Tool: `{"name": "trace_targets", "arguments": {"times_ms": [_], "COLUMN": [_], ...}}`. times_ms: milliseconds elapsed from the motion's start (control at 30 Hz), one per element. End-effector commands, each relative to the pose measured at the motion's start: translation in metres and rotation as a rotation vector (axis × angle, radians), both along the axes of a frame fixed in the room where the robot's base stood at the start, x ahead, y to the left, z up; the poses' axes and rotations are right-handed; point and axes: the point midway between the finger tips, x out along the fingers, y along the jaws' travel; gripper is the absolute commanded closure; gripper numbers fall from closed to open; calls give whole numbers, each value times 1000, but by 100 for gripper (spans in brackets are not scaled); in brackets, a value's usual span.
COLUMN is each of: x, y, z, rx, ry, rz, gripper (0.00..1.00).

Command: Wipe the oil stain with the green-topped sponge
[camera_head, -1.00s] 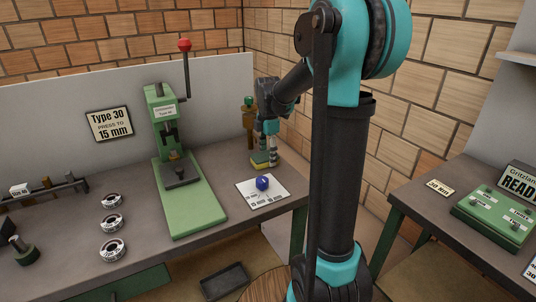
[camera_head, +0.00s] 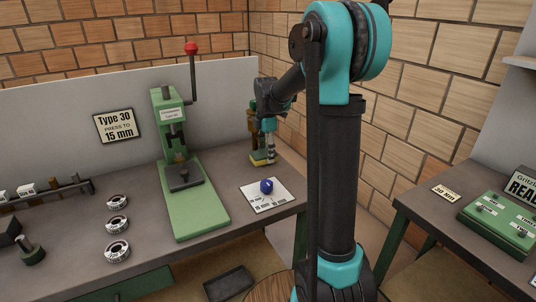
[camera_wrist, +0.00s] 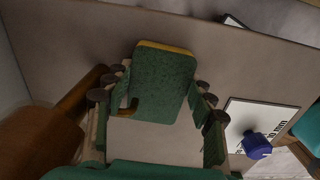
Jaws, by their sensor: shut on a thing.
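The sponge (camera_wrist: 165,82), with a green top and a yellow edge, lies between the fingers of my gripper (camera_wrist: 158,98) in the wrist view. The fingers are shut on its sides. In the head view my gripper (camera_head: 265,150) points down at the back right of the bench, with the sponge (camera_head: 262,160) low at its tip, on or just above the bench top. I cannot make out the oil stain in either view.
A white card (camera_head: 265,198) with a blue die-like object (camera_head: 267,186) lies in front. A green press (camera_head: 185,185) stands to the left.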

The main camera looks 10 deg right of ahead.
Motion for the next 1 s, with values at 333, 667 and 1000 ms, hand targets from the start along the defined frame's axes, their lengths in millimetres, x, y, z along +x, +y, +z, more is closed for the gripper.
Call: {"name": "trace_targets", "arguments": {"times_ms": [333,667,1000], "x": [33,31,7], "y": [11,14,5], "z": [-1,1,3], "rx": [4,8,7], "ry": [-9,-9,-8], "rz": [-1,0,1], "gripper": [69,69,69]}}
